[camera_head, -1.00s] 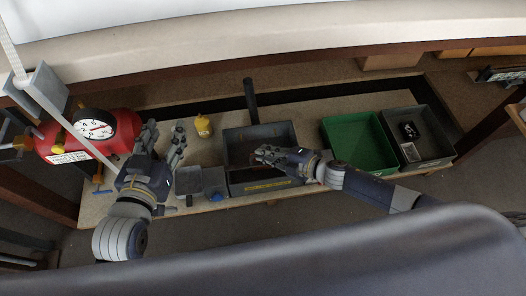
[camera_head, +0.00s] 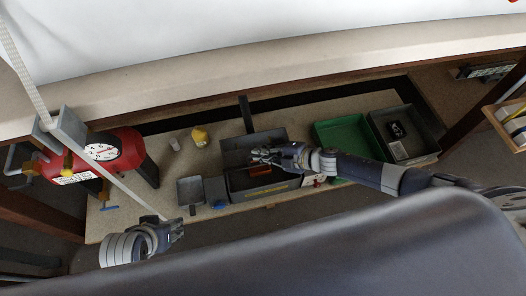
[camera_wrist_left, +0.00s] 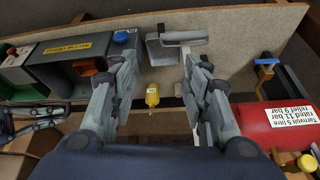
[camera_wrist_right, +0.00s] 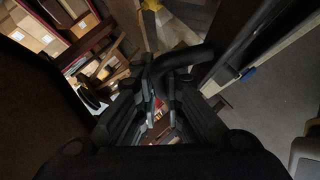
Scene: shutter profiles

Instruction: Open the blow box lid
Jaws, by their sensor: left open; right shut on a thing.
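The grey blow box (camera_head: 236,180), with a yellow label on its front, stands mid-bench in the head view. It also shows at upper left in the left wrist view (camera_wrist_left: 68,47). A grey panel, seemingly its lid (camera_head: 238,142), stands up behind the opening, and an orange piece (camera_head: 260,170) shows inside. My right gripper (camera_head: 258,155) is over the box, shut at the lid; the exact contact is hidden. In the right wrist view its fingers (camera_wrist_right: 160,95) are close together, in shadow. My left gripper (camera_head: 178,224) is open and empty, in front of the bench; its fingers (camera_wrist_left: 165,95) are spread.
A red tank (camera_head: 122,165) with a gauge stands left. A green bin (camera_head: 345,126) and a grey bin (camera_head: 430,154) stand right.

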